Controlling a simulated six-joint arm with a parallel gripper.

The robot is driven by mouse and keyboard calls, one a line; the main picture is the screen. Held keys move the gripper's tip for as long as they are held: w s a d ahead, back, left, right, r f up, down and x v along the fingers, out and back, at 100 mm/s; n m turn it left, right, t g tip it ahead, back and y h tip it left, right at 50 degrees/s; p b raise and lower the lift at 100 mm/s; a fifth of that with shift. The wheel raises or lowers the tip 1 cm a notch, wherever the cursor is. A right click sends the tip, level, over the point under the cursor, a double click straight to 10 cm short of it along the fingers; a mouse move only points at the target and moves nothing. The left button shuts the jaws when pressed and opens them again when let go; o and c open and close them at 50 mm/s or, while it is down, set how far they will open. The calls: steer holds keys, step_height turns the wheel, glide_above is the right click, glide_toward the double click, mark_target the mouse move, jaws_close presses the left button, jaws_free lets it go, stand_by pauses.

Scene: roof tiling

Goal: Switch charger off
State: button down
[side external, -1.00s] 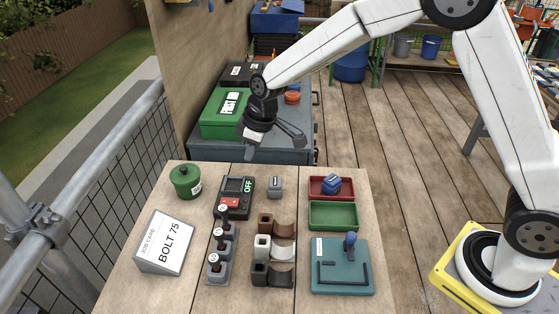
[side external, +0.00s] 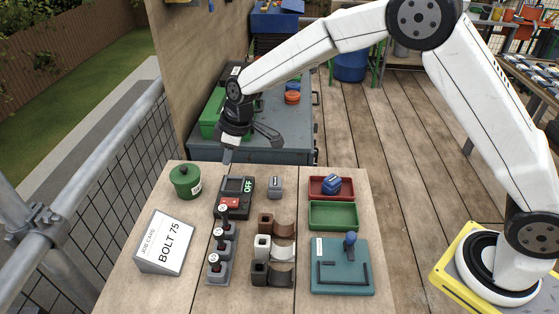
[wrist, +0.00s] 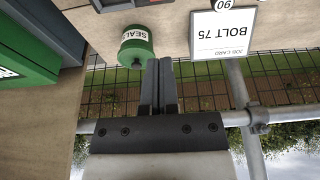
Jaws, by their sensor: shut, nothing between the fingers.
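The charger (side external: 236,190) is a dark grey box with a small screen, a red switch area on its front half and a label reading OFF. It lies on the wooden bench top near the back left. My gripper (side external: 228,158) is shut and empty, raised above the back edge of the bench, behind and slightly left of the charger. In the wrist view my gripper (wrist: 158,62) shows its two fingers together, pointing at the bench edge by the green pot. The charger is not clearly seen in the wrist view. The exact position of its switch is too small to tell.
A green lidded pot (side external: 185,182) stands left of the charger, with a job card (side external: 166,242) reading BOLT 75 in front. Several upright levers or bolts (side external: 222,240) stand close before the charger.

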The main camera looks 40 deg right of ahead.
glide_toward(227, 202)
steer(key=f, duration=0.1)
steer(key=w+a+f, duration=0.1)
steer(key=f, duration=0.1)
steer(key=w+a+f, duration=0.1)
steer(key=f, duration=0.1)
steer(key=shift+w+a, duration=0.15)
steer(key=shift+f, duration=0.9)
steer(key=shift+w+f, duration=0.1)
steer(key=shift+f, duration=0.2)
steer(key=shift+r, duration=0.1)
steer(key=shift+s+d+r, duration=0.2)
steer(key=shift+s+d, duration=0.25)
steer(key=shift+s, duration=0.1)
steer(key=shift+r, duration=0.15)
